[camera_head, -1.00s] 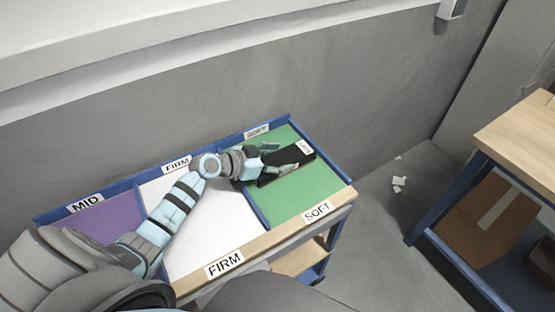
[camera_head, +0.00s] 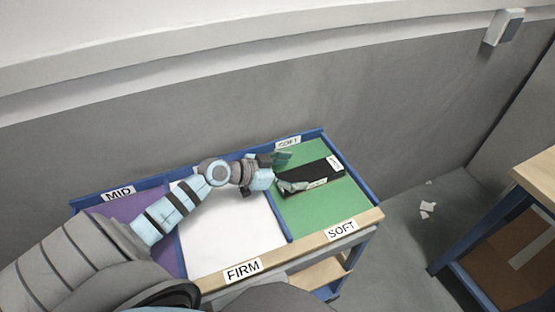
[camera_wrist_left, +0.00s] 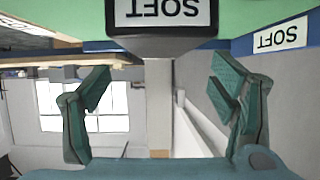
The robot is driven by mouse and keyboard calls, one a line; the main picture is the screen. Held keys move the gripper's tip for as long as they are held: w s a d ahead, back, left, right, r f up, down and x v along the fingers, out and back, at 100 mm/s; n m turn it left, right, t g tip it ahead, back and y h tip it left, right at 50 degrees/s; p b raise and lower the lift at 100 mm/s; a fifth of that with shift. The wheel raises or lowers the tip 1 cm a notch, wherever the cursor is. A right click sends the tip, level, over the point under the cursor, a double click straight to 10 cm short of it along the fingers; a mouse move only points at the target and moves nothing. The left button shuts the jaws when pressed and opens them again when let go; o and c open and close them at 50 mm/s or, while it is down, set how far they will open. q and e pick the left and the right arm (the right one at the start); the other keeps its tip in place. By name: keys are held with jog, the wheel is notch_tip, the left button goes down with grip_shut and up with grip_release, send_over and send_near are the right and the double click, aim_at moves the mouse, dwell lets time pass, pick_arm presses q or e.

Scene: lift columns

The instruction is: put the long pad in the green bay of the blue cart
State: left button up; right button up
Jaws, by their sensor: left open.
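The long black pad (camera_head: 318,175) with a white label at its far right end lies in the green bay (camera_head: 325,212) of the blue cart (camera_head: 369,198). My left gripper (camera_head: 285,172) is open at the pad's left end, one finger to the far side and one by its near side. In the left wrist view the gripper (camera_wrist_left: 163,98) shows spread fingers with nothing between the tips. The pad's end (camera_wrist_left: 165,46) and its SOFT label (camera_wrist_left: 160,13) show above them there. My right gripper is out of view.
The cart's white bay (camera_head: 232,222) and purple bay (camera_head: 130,207) are empty where seen, partly hidden by my left arm. A grey wall (camera_head: 200,120) stands behind the cart. A wooden-topped table (camera_head: 538,180) stands at right. White scraps (camera_head: 428,208) lie on the floor between.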

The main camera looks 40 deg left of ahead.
pick_arm(q)
jog(key=v, duration=0.6)
jog(key=shift+s+r, duration=0.2)
jog(key=shift+s, duration=0.1)
jog(key=shift+a, duration=0.15)
